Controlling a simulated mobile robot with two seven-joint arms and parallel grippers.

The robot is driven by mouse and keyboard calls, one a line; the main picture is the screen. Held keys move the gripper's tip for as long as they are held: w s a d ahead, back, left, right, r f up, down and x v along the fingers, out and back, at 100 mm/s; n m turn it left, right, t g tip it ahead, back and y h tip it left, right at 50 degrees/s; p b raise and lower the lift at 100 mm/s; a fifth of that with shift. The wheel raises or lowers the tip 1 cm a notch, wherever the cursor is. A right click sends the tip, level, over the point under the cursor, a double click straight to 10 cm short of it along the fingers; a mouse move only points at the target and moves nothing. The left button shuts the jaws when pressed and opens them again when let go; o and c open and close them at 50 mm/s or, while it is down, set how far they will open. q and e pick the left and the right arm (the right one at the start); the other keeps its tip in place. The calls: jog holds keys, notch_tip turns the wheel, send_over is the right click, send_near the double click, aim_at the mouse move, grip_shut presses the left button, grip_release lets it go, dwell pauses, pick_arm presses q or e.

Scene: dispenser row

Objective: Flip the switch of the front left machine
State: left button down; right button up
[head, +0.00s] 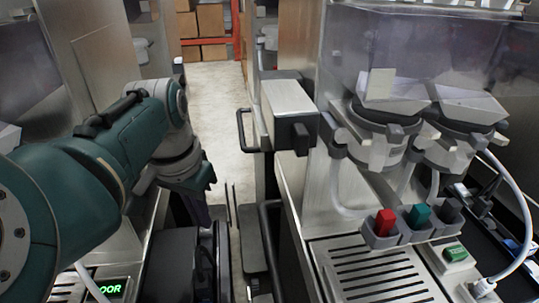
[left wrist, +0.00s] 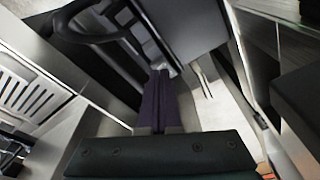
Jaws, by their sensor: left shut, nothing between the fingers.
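The left machine is mostly hidden behind my left arm in the head view. Its metal body (head: 112,262) and a lit green sign (head: 107,289) reading "OOR" show at the lower left. I cannot make out its switch. My left gripper (head: 196,213) points down over the gap between the machines, to the right of the left machine and apart from it. Its purple fingers (left wrist: 160,98) are together and empty in the left wrist view. My right gripper is not in view.
The right machine (head: 322,190) carries red (head: 385,221), green (head: 420,215) and dark (head: 449,209) levers above a drip grille (head: 383,271). A metal box (head: 289,99) with a dark handle juts toward the aisle. The pale floor (head: 217,100) is open ahead, with cartons (head: 211,20) beyond.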

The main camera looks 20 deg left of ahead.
pick_arm(q)
jog(key=shift+f+b, duration=0.7)
jog(key=shift+f, duration=0.2)
dwell(0.4)
notch_tip(320, 180, up, 7)
jog(key=p, duration=0.8)
jog(key=shift+r, duration=0.1)
dwell(0.4)
